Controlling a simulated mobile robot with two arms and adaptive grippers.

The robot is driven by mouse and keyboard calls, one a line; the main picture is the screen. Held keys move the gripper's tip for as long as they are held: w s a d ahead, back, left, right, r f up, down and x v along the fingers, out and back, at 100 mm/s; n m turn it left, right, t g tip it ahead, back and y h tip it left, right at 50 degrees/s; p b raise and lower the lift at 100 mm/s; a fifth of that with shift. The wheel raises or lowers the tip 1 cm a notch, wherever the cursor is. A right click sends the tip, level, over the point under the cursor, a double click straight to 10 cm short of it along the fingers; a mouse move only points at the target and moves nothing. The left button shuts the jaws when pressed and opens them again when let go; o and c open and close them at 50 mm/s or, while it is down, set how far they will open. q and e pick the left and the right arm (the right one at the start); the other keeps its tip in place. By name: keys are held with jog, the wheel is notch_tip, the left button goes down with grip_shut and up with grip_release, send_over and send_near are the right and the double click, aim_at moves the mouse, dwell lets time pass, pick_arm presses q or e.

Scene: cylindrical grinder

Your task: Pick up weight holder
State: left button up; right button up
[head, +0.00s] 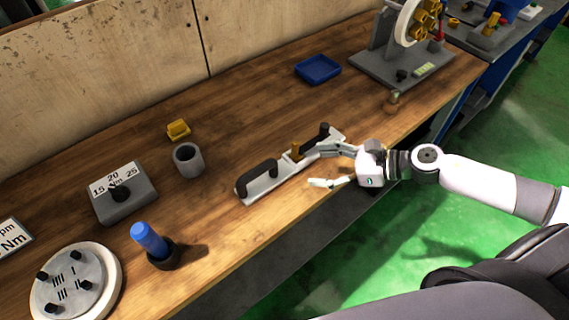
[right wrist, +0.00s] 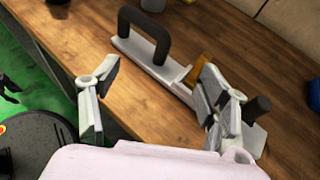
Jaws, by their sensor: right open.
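What looks like the weight holder is a flat silver bar (head: 274,187) lying on the wooden bench near its front edge. It has a black arched handle at its left end, a gold block near the middle and a black knob at the right end. My right gripper (head: 328,167) is open, with one finger over the knob end of the bar and the other in front of it. In the right wrist view, the bar (right wrist: 133,50) runs behind the right finger of the gripper (right wrist: 158,88), which hides part of it. I cannot tell whether they touch. My left gripper is not in view.
On the wooden bench (head: 230,130) stand a blue tray (head: 318,69), a grey cup (head: 188,160), a yellow block (head: 178,129), a torque dial box (head: 122,195), a blue-handled tool (head: 149,240) and a round plate (head: 78,287). A wheel machine (head: 400,60) stands at the far right.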

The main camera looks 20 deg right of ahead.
jog(key=p, duration=0.3)
send_near(273, 167)
jog(key=x, duration=0.3)
jog(key=shift+w+d, duration=0.25)
jog(key=shift+w+a+f, duration=0.15)
jog(key=shift+a+f, duration=0.05)
jog(key=shift+a, duration=0.05)
jog(key=shift+w+a+f, duration=0.15)
jog(key=shift+a+f, duration=0.05)
jog(key=shift+a, duration=0.25)
jog(key=p+x, duration=0.2)
jog(key=x, duration=0.1)
jog(key=shift+a+f, duration=0.2)
jog(key=shift+w+a+f, duration=0.15)
jog(key=shift+a+f, duration=0.15)
jog(key=shift+f, duration=0.05)
jog(key=c, duration=1.5)
grip_shut()
jog(key=shift+w+r, duration=0.1)
jog(key=shift+r, duration=0.05)
